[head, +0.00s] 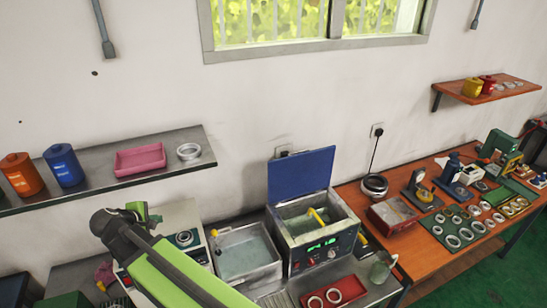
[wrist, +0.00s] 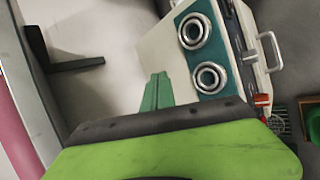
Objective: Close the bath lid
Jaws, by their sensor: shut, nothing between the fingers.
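The bath (head: 318,238) is a box with a green-lit front panel and liquid inside, standing on the grey bench in the head view. Its blue lid (head: 300,173) stands open, tilted up at the back edge. A yellow handle-like part (head: 318,217) shows at the bath opening. My gripper (head: 138,210) is left of the bath, above the bench and apart from the lid. In the wrist view the green fingers (wrist: 157,88) are together and empty. The lid and the bath opening are not recognisable in the wrist view.
An open metal tank (head: 245,254) stands between my arm and the bath. A white device with rings (head: 184,239) is beside my arm. A red tray (head: 335,293) with rings lies before the bath. A wall shelf (head: 110,160) holds canisters. An orange bench (head: 400,215) is right.

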